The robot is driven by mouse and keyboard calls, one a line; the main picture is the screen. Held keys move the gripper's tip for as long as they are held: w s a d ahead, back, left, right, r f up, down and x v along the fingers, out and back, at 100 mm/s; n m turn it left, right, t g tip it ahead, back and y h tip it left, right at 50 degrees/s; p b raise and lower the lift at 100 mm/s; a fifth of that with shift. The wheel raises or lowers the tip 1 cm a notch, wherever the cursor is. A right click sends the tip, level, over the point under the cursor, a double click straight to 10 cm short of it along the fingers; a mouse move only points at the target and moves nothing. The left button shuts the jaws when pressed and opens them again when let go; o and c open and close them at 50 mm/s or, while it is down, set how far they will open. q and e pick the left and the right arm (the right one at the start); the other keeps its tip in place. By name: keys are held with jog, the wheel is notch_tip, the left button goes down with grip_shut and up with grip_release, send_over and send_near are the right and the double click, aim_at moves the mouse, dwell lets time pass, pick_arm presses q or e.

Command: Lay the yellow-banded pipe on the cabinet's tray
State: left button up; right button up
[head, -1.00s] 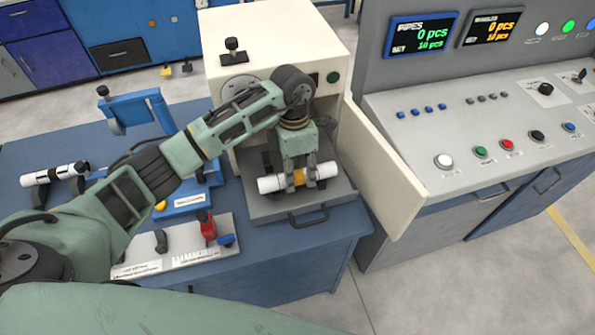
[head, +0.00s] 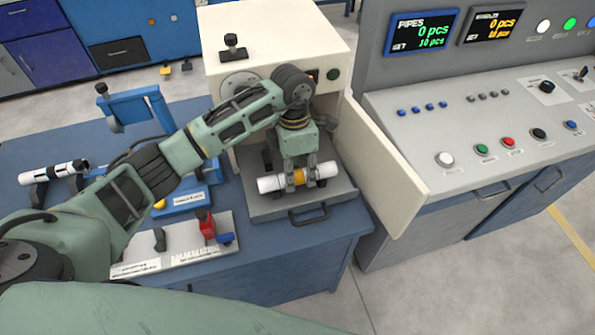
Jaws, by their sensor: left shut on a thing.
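The yellow-banded pipe (head: 269,185) is white with a yellow band in its middle and lies level across the cabinet's grey tray (head: 262,208). My left gripper (head: 299,180) points down and is shut on the pipe around its banded middle. The pipe is at the tray's holders; whether it rests fully on them I cannot tell. The cream cabinet (head: 285,42) stands behind with its door (head: 385,175) open to the right. My right gripper is not in view.
A white pipe with black bands (head: 55,173) lies on a stand at the left of the blue bench. A blue fixture (head: 130,108) and a plate with a red clamp (head: 207,225) stand near my left arm. A control console (head: 480,130) stands at the right.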

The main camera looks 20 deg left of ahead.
pick_arm(q)
jog(key=shift+f, duration=0.1)
jog(key=o, duration=1.3)
jog(key=shift+r, duration=0.25)
jog(key=r, duration=0.3)
jog(key=w+r, duration=0.1)
jog(key=r, duration=0.3)
jog(key=a+r, duration=0.1)
jog(key=r, duration=0.3)
jog(key=shift+w+r, duration=0.2)
jog(key=shift+w, duration=0.05)
